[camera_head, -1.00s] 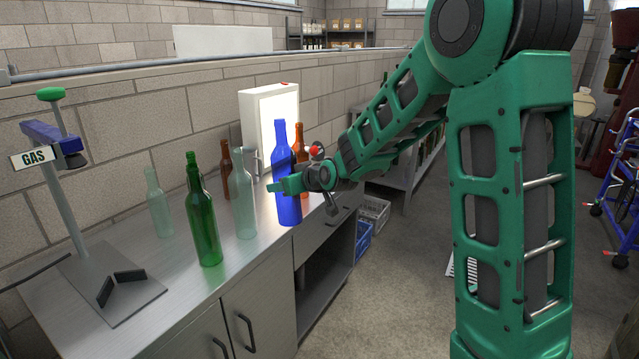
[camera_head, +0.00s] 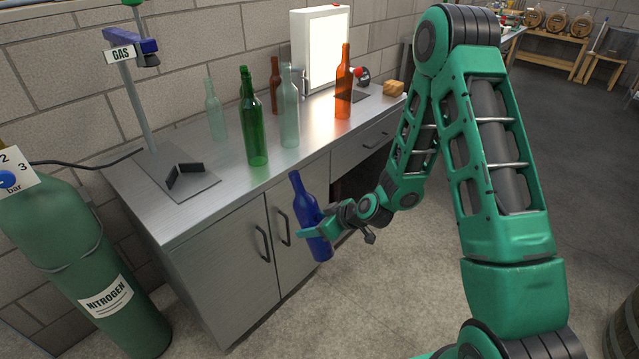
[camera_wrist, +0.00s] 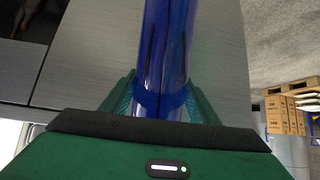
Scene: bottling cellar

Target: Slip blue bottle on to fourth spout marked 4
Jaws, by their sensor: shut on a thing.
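The blue bottle (camera_head: 306,204) is held by my gripper (camera_head: 318,229) in front of the metal counter, off the floor and below the counter top. Its neck points up and leans a little to the left. In the wrist view the blue bottle (camera_wrist: 166,55) runs up between the two green fingers of my gripper (camera_wrist: 160,103), which are shut on it. No spout and no mark 4 show in either view.
A nitrogen cylinder (camera_head: 75,260) stands left. The floor (camera_head: 300,330) in front is clear.

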